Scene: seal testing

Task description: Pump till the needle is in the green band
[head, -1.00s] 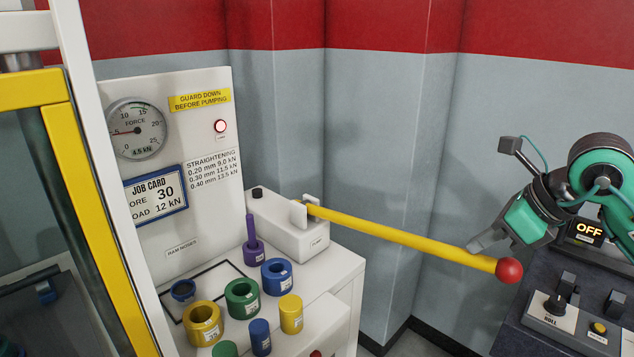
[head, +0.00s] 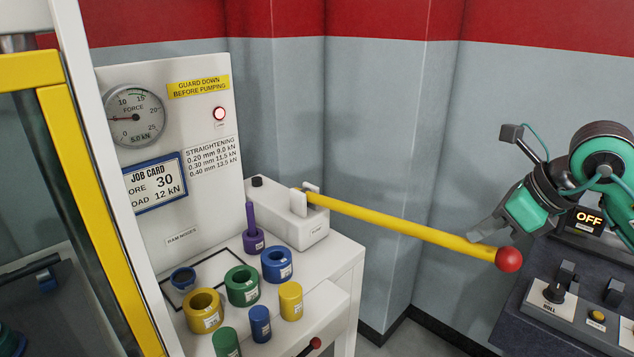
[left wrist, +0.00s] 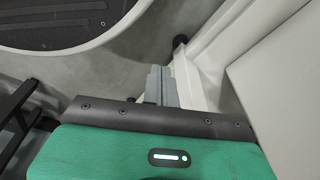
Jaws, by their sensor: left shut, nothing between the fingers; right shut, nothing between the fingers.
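The force gauge (head: 134,116) is on the white panel. Its red needle points left, near the 5 mark, and the display reads 5.0 kN. A small green band shows at the top of the dial, between 10 and 15, away from the needle. The yellow pump lever (head: 400,226) slopes down to the right from the white pump block (head: 290,216) to a red knob (head: 509,260). My right gripper (head: 480,238) is shut and empty, its fingertips at the lever's upper side just left of the knob; contact is unclear. My left gripper (left wrist: 160,85) is shut and empty in the left wrist view.
The job card (head: 153,184) reads load 12 kN. A red lamp (head: 219,114) is lit. Several coloured ram noses stand on the white bench (head: 335,270). A yellow-framed guard (head: 95,215) is at left. A dark control console (head: 520,315) with an OFF display is at right.

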